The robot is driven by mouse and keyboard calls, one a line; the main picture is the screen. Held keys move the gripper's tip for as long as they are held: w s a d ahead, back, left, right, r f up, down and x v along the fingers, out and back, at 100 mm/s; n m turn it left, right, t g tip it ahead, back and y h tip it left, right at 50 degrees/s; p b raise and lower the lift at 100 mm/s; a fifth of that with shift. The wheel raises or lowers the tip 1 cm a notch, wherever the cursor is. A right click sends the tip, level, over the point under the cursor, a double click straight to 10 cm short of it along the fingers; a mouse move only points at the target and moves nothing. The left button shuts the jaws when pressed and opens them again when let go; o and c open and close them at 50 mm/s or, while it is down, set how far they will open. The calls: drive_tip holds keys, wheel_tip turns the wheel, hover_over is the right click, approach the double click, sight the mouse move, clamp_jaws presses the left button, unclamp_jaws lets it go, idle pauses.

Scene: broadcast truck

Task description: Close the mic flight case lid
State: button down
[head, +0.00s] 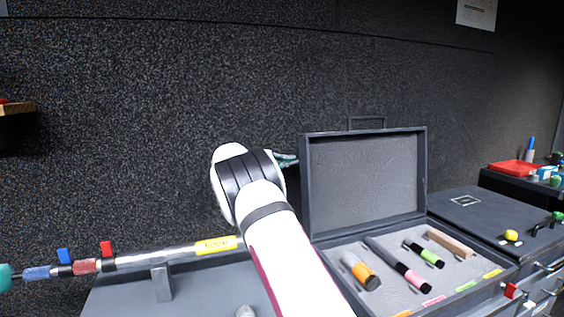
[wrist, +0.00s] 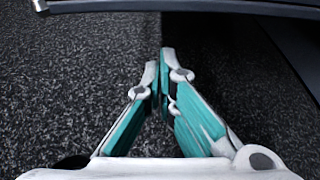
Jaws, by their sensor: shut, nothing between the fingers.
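The mic flight case (head: 329,255) stands open on the counter right of centre in the head view. Its grey lid (head: 362,184) is raised about upright at the back, with a handle on its top edge. The foam base holds microphones with orange, pink and green bands and a wooden block. My gripper (head: 287,160) is mostly hidden behind my arm; its teal fingers show just left of the lid's upper left edge. In the wrist view my gripper (wrist: 160,65) is shut and empty, with a dark edge across the top that I cannot identify surely.
A metal bar with a yellow label (head: 215,244) lies on a stand left of the case. A dark closed box (head: 470,203) stands right of it. A red tray (head: 514,168) is at far right. The speckled wall is close behind.

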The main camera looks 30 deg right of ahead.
drive_tip(key=shift+s+a+r, duration=0.15)
drive_tip(key=shift+s, duration=0.6)
drive_tip(key=shift+s+a+r, duration=0.1)
drive_tip(key=shift+s, duration=0.65)
